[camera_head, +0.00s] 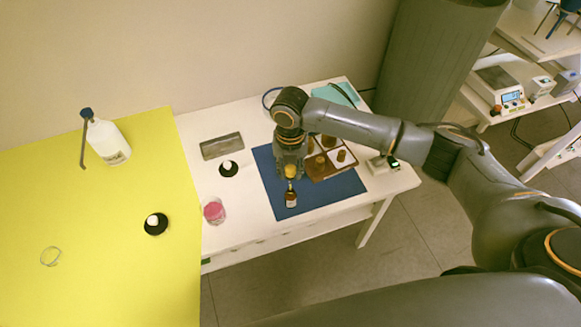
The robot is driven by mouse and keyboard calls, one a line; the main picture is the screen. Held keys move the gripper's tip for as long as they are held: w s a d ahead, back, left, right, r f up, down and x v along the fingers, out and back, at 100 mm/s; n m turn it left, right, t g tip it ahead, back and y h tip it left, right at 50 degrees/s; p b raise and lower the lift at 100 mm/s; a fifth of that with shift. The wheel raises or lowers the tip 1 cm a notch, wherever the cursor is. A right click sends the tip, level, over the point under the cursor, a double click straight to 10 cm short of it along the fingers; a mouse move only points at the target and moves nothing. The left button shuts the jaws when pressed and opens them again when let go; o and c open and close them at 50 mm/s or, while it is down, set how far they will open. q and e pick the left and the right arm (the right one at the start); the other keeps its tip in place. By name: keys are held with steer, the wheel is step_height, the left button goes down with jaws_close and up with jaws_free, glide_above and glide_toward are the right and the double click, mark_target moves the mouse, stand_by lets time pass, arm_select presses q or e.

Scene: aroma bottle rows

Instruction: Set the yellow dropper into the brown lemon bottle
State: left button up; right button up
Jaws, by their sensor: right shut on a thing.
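My right gripper (290,168) points down over the blue mat (345,187) and is shut on the yellow dropper (291,172). Only the dropper's yellow top shows clearly below the fingers. The brown lemon bottle (290,198), with a pale label, stands upright on the mat directly below it in the picture. The dropper lines up with the bottle neck; I cannot tell whether its tip is inside the neck or just above it. My left gripper is not in view.
A tray (322,176) with brown bottles or caps stands behind and right of the bottle, partly hidden by my right arm. A grey tray (222,146), a black dish (228,169) and a pink jar (214,211) stand left. A white wash bottle (107,141) stands on the yellow table (90,215).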

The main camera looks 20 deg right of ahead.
mark_target(290, 188)
steer(key=shift+f, duration=0.15)
steer(key=shift+f+b, duration=1.1)
steer(key=shift+f, duration=1.05)
steer(key=shift+f, duration=0.15)
steer(key=shift+f+b, duration=0.8)
steer(key=shift+f, duration=0.45)
steer(key=o, duration=0.7)
